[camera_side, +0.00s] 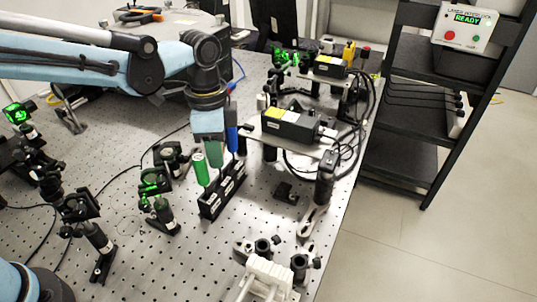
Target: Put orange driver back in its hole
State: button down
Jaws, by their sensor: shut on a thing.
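A black driver rack (210,209) with white labels stands on the perforated bench. A green-handled driver (200,169) stands upright at its near-left end. A blue-handled driver (232,137) stands upright towards its far-right end. My gripper (214,154) points down over the middle of the rack, between these two handles. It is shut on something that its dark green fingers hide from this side. I see no orange driver handle near the rack. I cannot tell whether the held thing touches the rack or is in a hole.
Black optic mounts (160,180) crowd the left of the rack. A black boxed instrument (292,124) with cables stands close on the right. A white fixture (268,279) is at the front edge. Bare bench lies in front of the rack.

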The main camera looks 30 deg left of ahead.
jog(key=shift+f, duration=0.65)
jog(key=c, duration=0.9)
grip_release()
jog(key=shift+o, duration=0.2)
jog(key=shift+r, duration=0.1)
notch_tip(320, 180, up, 12)
jog(key=s+a+f+n+t, duration=0.3)
jog(key=s+a+n, duration=0.2)
jog(key=a+n, duration=0.1)
jog(key=s+a+f+n+t, duration=0.4)
jog(key=a+n, duration=0.2)
jog(key=a, duration=0.2)
jog(key=shift+s+a+f, duration=0.15)
jog(key=shift+s+a, duration=0.1)
jog(key=shift+s, duration=0.1)
